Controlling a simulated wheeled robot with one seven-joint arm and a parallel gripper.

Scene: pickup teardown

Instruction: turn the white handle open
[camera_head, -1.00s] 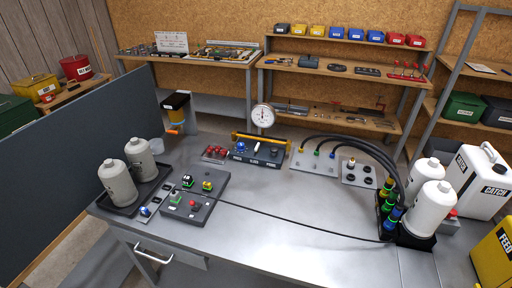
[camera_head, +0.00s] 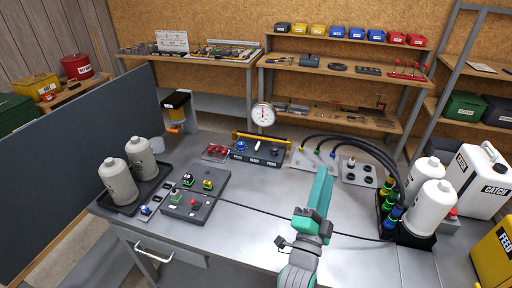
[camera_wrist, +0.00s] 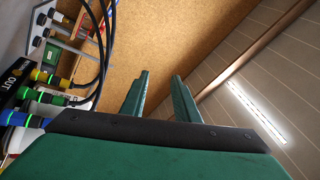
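A dark valve block (camera_head: 255,158) with a label strip stands near the back of the metal bench. A small white upright handle (camera_head: 257,147) is on its top, between a blue knob (camera_head: 241,146) and a dark knob (camera_head: 275,151). The handle is too small to read its exact angle. My gripper (camera_head: 322,172) is raised over the bench, to the right of the block and apart from it. In the wrist view its two green fingers (camera_wrist: 161,75) are spread with an empty gap. The handle does not show in the wrist view.
A round gauge (camera_head: 263,114) and a yellow bar stand behind the block. Black hoses (camera_head: 372,147) arch from a plate to coloured couplings at right. White bottles (camera_head: 431,207) stand right, others left. A thin cable crosses the bench. The front middle is clear.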

